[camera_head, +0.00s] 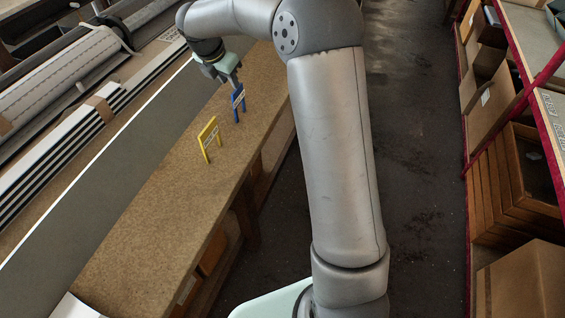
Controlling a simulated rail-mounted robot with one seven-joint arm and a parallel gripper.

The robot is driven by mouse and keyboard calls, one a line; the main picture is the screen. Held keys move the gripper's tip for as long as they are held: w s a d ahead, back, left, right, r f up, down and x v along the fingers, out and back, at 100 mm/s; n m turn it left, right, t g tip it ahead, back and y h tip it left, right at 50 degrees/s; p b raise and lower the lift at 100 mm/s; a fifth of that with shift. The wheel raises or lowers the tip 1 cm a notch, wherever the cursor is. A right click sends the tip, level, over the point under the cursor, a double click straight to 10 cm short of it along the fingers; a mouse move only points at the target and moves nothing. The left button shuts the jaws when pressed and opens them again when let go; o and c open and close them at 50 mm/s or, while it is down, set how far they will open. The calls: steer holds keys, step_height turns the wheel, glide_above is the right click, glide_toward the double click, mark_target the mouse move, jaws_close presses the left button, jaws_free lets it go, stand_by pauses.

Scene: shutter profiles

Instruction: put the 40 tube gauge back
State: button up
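A blue gauge (238,101) with a pale label stands upright, fork-like, at the board side of the brown bench. A yellow gauge (209,139) of similar shape, also labelled, stands nearer on the same bench. The labels are too small to read, so I cannot tell which is the 40 tube gauge. My gripper (235,79) points down right at the top of the blue gauge. Its fingertips are small and partly overlap the gauge, so I cannot tell whether they are open or shut on it.
The brown bench top (150,215) is clear in front of the yellow gauge. A long grey board (100,190) edges its left side, with striped profiles (60,135) and a roll (65,70) beyond. Right of the aisle (415,150) stand shelves with boxes (525,285).

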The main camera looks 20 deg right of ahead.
steer(key=s+d+f+m+g+y, duration=0.1)
steer(key=s+d+m+g+y, duration=0.1)
steer(key=s+m, duration=2.3)
steer(key=s+d+y, duration=0.1)
steer(key=s, duration=1.3)
steer(key=shift+d, duration=0.1)
step_height(320, 180, down, 4)
steer(key=b, duration=0.3)
